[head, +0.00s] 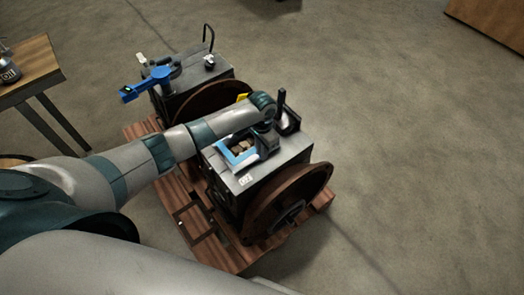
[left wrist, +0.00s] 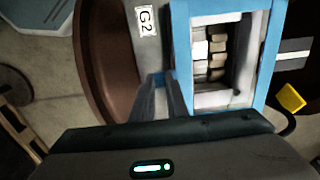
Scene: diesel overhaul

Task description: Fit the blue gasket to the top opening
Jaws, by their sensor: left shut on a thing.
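The blue gasket (head: 240,159) is a rectangular frame at the top of the nearer dark engine block (head: 290,150). In the left wrist view the gasket (left wrist: 181,35) surrounds the top opening (left wrist: 243,60), where several pale blocky parts show inside. My left gripper (head: 262,143) is over the block's top. Its fingers (left wrist: 168,82) are shut on the gasket's near left edge in the left wrist view. I cannot tell whether the gasket touches the top face or sits slightly above it. My right gripper is not in view.
A rusty flywheel (head: 288,202) is on the block's near side. A second engine (head: 190,75) with a blue tool-like part (head: 147,84) stands behind it. Both rest on a wooden pallet (head: 192,222). A wooden table (head: 35,65) is at left. The right floor is clear.

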